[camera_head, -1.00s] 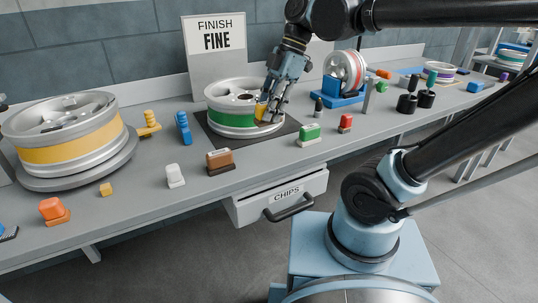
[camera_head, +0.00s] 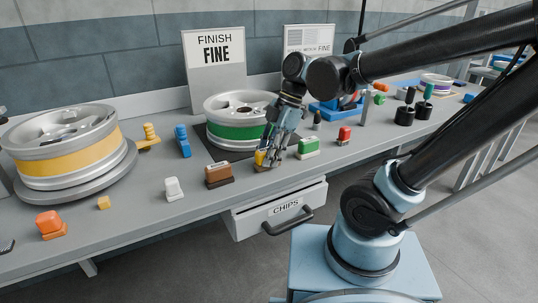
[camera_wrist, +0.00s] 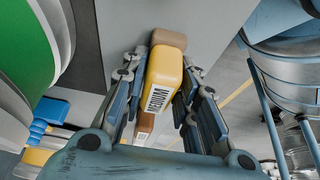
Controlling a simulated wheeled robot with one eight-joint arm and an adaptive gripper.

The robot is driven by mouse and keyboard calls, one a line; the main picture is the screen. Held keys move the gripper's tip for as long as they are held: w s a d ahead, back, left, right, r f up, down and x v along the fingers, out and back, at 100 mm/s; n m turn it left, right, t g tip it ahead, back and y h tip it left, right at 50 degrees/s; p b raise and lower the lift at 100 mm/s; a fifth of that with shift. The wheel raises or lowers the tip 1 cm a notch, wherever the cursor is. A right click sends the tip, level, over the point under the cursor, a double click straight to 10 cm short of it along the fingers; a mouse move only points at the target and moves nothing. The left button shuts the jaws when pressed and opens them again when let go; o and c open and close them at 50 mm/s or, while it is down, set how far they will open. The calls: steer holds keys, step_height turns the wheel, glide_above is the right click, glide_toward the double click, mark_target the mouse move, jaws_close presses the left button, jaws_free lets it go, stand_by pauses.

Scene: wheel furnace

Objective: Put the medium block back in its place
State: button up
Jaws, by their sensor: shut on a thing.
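The medium block (camera_wrist: 166,68) is yellow with a brownish end and a white label reading MEDIUM. My gripper (camera_wrist: 163,85) is shut on it, with a finger along each side. In the head view the block (camera_head: 260,158) is partly hidden by my gripper (camera_head: 266,160). It is low over or on the front part of the bench, between the brown block (camera_head: 219,174) and the green block (camera_head: 308,148). I cannot tell whether it touches the bench.
The green-banded wheel (camera_head: 237,132) stands just behind on a dark mat. A white block (camera_head: 174,188) and a red block (camera_head: 344,135) stand farther along the front. The yellow-banded wheel (camera_head: 68,155) is at left. The CHIPS drawer (camera_head: 280,209) hangs below the bench edge.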

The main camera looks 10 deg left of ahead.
steer(key=shift+f, duration=0.25)
steer(key=o, duration=1.1)
steer(key=shift+c, duration=0.2)
steer(key=v, duration=1.2)
steer(key=shift+s+r, duration=0.1)
steer(key=shift+s, duration=0.05)
